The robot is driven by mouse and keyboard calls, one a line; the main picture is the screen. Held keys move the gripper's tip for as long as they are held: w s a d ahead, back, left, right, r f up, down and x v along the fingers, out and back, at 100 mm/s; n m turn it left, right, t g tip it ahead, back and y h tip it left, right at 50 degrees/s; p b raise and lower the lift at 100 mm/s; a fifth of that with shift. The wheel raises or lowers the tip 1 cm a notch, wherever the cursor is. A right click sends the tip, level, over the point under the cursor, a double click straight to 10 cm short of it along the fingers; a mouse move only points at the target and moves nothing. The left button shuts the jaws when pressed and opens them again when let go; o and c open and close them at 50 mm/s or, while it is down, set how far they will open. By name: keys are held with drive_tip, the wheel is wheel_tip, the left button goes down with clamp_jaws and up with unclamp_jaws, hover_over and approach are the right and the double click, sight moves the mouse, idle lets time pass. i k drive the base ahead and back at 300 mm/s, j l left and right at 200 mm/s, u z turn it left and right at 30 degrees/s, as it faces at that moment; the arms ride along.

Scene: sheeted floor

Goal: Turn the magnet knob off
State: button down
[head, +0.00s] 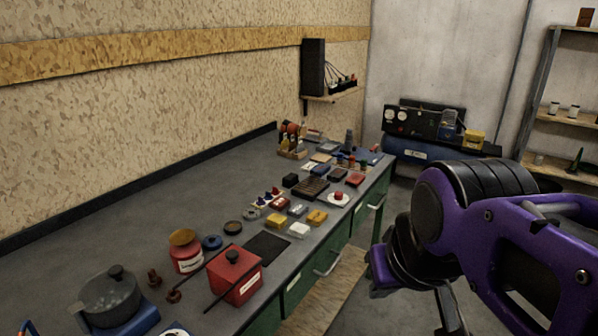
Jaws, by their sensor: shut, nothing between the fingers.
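No knob in the head view can be read as the magnet knob for certain. A red box with a pale label (246,288) stands on the near part of the bench and has a small dark knob (232,257) on top. Farther back, a small red knob-like piece (338,195) sits on a white round base. The settings of both are too small to tell. My purple and black arm fills the right foreground. My gripper (452,314) is at the bottom edge, shut and empty, right of the bench and apart from these things; its tips are cut off.
The grey bench (150,212) runs along the left wall, its near-left top largely bare. A dark pot (108,297), a red can with a yellow lid (186,254) and several small blocks crowd the front side. A drawer handle (327,263) juts out. Shelves (560,112) stand at right.

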sight(338, 196)
drive_tip(key=i+l, duration=1.3)
drive_tip(key=l, duration=0.25)
